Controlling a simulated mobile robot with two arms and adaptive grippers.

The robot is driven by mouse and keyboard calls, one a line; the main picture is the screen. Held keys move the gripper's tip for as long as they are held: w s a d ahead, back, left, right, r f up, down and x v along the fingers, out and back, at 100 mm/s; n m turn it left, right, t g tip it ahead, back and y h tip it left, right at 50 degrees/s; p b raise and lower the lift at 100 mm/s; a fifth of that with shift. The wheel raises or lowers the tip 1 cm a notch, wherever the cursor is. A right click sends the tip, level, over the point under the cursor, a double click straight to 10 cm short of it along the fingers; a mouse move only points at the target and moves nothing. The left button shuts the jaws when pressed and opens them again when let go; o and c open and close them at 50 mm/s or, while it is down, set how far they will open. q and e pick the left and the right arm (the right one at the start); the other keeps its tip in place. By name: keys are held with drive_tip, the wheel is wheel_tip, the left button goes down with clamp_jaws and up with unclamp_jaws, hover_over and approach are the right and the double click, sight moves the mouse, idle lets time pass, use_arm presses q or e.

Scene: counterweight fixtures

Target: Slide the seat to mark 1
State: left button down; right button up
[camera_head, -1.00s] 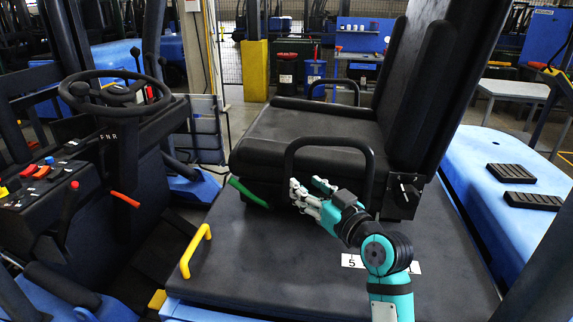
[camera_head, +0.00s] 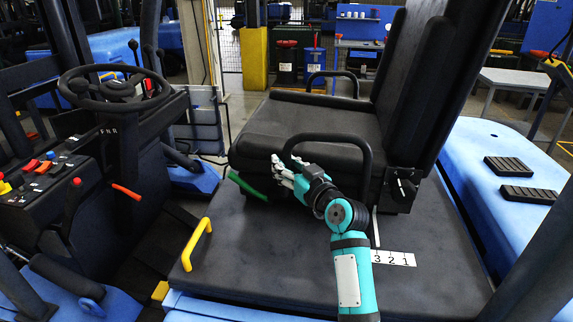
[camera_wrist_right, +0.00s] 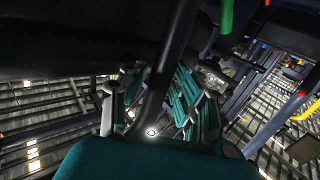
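The black seat (camera_head: 300,130) stands on a dark deck, with a loop armrest (camera_head: 368,150) on its near side. A number strip (camera_head: 395,259) on the deck shows 3, 2 and 1. A thin white pointer (camera_head: 375,228) below the seat points near the 3. My arm hides the strip's left part. A green lever (camera_head: 248,187) sticks out at the seat's front lower edge. My right gripper (camera_head: 283,172) is at the armrest's front post. In the wrist view its fingers are spread on either side of a dark bar (camera_wrist_right: 168,75), with gaps visible. My left gripper is out of view.
A yellow handle (camera_head: 197,245) stands on the deck's left edge. The steering wheel (camera_head: 115,90) and lever console (camera_head: 45,180) are at the left. A blue body with black pads (camera_head: 528,194) lies at the right. A frame post crosses the lower right.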

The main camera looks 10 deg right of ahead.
clamp_jaws()
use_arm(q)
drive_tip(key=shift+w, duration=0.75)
use_arm(e)
drive_tip(key=shift+w+f, duration=0.1)
